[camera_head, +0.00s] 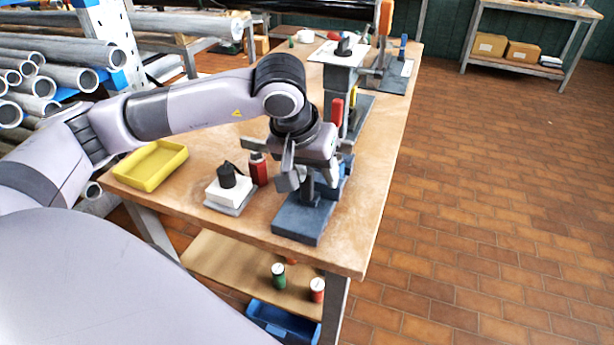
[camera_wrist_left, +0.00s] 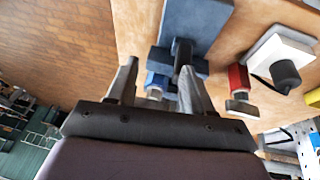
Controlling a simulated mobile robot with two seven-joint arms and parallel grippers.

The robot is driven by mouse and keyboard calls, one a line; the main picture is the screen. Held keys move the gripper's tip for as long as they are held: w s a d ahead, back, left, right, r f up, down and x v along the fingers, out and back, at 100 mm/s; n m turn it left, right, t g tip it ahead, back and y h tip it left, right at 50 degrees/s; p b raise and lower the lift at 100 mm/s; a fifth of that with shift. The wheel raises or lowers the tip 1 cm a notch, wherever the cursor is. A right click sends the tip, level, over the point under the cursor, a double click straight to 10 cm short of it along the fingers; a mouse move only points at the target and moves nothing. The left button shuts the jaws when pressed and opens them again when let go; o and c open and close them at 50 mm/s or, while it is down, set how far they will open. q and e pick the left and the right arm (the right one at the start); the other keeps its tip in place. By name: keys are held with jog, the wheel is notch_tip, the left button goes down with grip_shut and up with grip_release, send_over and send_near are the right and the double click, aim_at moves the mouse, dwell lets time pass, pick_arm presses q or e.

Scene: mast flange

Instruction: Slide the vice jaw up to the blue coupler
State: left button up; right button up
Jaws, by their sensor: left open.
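The vice, with a blue-grey base slab (camera_head: 302,224), stands near the front right corner of the table; the slab also shows in the left wrist view (camera_wrist_left: 196,22). A blue-grey jaw bar (camera_wrist_left: 200,65) crosses it beside a dark post. A bright blue piece, probably the blue coupler (camera_wrist_left: 157,82), lies between my left fingers in the wrist view, partly hidden. My left gripper (camera_head: 310,178) is open over the vice and hides much of the jaw in the head view. I cannot tell whether the fingers touch anything. My right gripper is not in view.
Left of the vice are a red bottle (camera_head: 259,170), a white block (camera_head: 228,192) with a black knob, and a yellow tray (camera_head: 150,166). A grey column with a red handle (camera_head: 337,112) stands behind the vice. The tabletop's right strip (camera_head: 375,190) is clear.

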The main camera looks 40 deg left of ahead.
aim_at(311, 181)
pick_arm(q)
jog(key=shift+y, duration=0.7)
jog(key=shift+w+a+f+p, duration=0.15)
jog(key=shift+w+a+f, duration=0.4)
jog(key=shift+f, duration=0.4)
jog(key=shift+w+a+f+p, duration=0.2)
jog(key=shift+w+a+f, duration=0.3)
jog(key=shift+a+f, duration=0.3)
jog(key=shift+w+a+f+p, duration=0.15)
jog(key=shift+w+a+f, duration=0.35)
jog(key=shift+f, duration=0.55)
jog(key=c, duration=0.8)
jog(key=shift+w, duration=0.1)
jog(key=shift+c, duration=0.2)
